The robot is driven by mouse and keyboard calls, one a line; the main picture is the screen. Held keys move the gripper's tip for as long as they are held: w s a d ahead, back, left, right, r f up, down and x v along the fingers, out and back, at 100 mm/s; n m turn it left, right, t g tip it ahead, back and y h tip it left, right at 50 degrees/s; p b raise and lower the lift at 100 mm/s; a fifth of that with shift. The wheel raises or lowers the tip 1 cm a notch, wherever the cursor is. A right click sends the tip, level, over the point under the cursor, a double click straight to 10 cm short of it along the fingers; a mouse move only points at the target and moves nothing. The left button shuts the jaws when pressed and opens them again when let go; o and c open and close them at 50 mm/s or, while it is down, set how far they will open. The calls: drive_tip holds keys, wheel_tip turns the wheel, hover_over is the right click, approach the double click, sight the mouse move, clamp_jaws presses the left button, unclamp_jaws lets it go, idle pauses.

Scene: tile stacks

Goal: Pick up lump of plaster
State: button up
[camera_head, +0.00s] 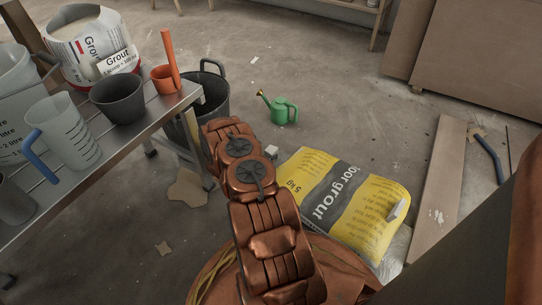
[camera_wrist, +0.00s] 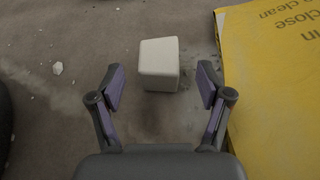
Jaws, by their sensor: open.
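The lump of plaster is a small off-white block (camera_wrist: 159,64) on the grey floor in the wrist view. In the head view a small pale block (camera_head: 271,150) shows just past the end of my arm, beside the yellow bag. My gripper (camera_wrist: 160,88) is open in the wrist view, with its two purple-padded fingers apart. The block lies between and slightly beyond the fingertips, and no finger appears to touch it. In the head view my arm hides the gripper fingers.
A yellow floor grout bag (camera_head: 341,200) lies close to the block's right; it also shows in the wrist view (camera_wrist: 280,90). A black bucket (camera_head: 207,100) stands left, near a metal table (camera_head: 150,118) holding cups and jugs. A green watering can (camera_head: 283,111) stands beyond.

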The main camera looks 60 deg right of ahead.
sight(271, 150)
drive_tip(key=shift+b+x, duration=0.4)
drive_tip(key=shift+x, duration=0.8)
drive_tip(key=c, duration=1.3)
